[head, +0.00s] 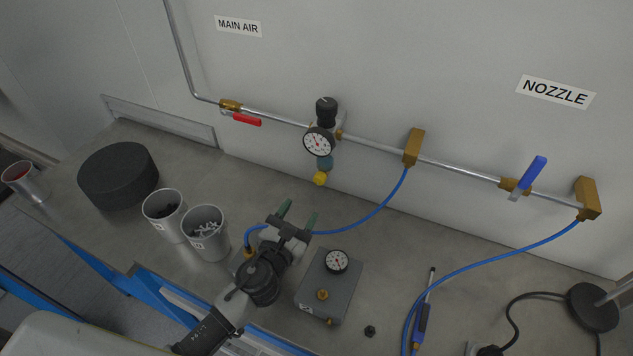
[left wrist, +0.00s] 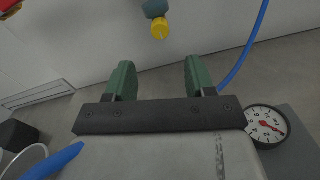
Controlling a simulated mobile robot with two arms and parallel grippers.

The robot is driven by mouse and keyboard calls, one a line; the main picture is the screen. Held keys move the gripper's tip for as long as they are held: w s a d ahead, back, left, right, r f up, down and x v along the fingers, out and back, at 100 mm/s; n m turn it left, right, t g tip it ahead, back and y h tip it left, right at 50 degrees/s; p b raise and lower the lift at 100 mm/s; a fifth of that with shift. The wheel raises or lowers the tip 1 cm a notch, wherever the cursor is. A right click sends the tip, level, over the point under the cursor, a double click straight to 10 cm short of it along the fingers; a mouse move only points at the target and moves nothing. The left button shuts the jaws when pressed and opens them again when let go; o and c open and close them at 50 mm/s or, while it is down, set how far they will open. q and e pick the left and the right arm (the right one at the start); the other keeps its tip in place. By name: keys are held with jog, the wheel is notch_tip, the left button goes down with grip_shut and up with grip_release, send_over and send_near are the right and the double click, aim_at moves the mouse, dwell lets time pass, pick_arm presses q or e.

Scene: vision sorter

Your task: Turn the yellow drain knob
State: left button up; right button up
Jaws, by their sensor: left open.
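The yellow drain knob (head: 320,178) hangs at the bottom of the regulator and filter unit (head: 323,140) on the wall pipe. In the left wrist view the yellow knob (left wrist: 160,29) shows at the top, beyond and roughly between the fingertips. My left gripper (head: 299,212) has green fingers, is open and empty, and is below and apart from the knob in the head view. The fingers also show in the left wrist view (left wrist: 158,75). My right gripper is not in view.
A grey box with a gauge (head: 327,285) stands right of my left arm. Two cups (head: 205,232) and a black round block (head: 118,172) are on the left. A blue hose (head: 375,208) runs behind the gripper. A red-handled valve (head: 246,119) is on the pipe.

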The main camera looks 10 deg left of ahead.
aim_at(318, 182)
pick_arm(q)
jog(key=w, duration=0.3)
jog(key=w+d, duration=0.1)
jog(key=w, duration=0.4)
jog(key=shift+w+d, duration=0.3)
jog(key=shift+d, duration=0.05)
jog(key=c, duration=0.9)
